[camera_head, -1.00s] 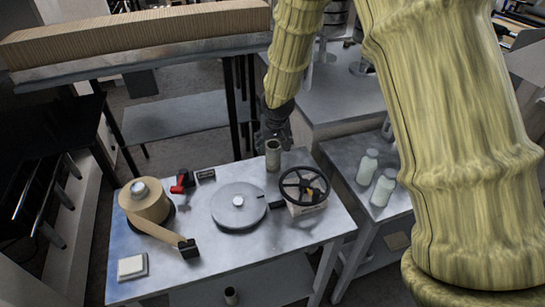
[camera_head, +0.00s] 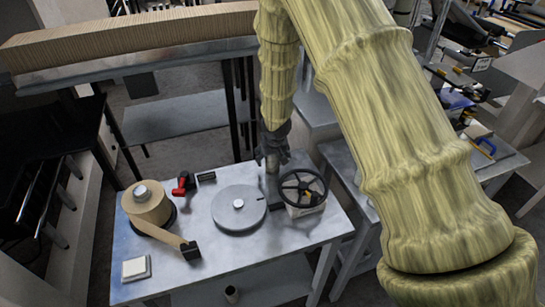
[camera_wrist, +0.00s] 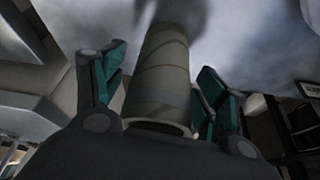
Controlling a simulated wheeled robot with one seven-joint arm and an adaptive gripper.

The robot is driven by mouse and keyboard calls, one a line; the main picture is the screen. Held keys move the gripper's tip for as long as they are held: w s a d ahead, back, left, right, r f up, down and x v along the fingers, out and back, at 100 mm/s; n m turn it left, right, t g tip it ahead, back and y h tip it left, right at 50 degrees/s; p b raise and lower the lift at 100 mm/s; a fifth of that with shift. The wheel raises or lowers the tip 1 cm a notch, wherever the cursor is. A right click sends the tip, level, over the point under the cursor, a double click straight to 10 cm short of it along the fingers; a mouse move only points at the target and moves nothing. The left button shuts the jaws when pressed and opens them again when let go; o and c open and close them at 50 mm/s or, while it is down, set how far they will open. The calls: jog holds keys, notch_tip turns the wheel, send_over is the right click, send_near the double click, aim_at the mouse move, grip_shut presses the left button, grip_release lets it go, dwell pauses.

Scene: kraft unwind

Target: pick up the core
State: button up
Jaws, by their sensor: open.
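The core is a grey-green hollow tube standing upright near the back edge of the table (camera_head: 220,262). In the head view only part of the core (camera_head: 271,185) shows below my gripper (camera_head: 272,158). In the wrist view the core (camera_wrist: 160,80) lies between the two teal-padded fingers of my gripper (camera_wrist: 158,95), its open rim towards the camera. The fingers are open, one on each side, with a visible gap on the left; contact on the right is hard to tell.
A black handwheel (camera_head: 303,182) stands close to the right of the core. A flat grey disc (camera_head: 238,210) lies to the left. Further left are a red tool (camera_head: 182,184), a brown paper roll (camera_head: 147,207) and a white square block (camera_head: 136,268). A small tube (camera_head: 231,294) is on the lower shelf.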

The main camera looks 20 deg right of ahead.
jog(key=shift+x, duration=0.9)
jog(key=shift+r, duration=0.1)
jog(key=c, duration=1.1)
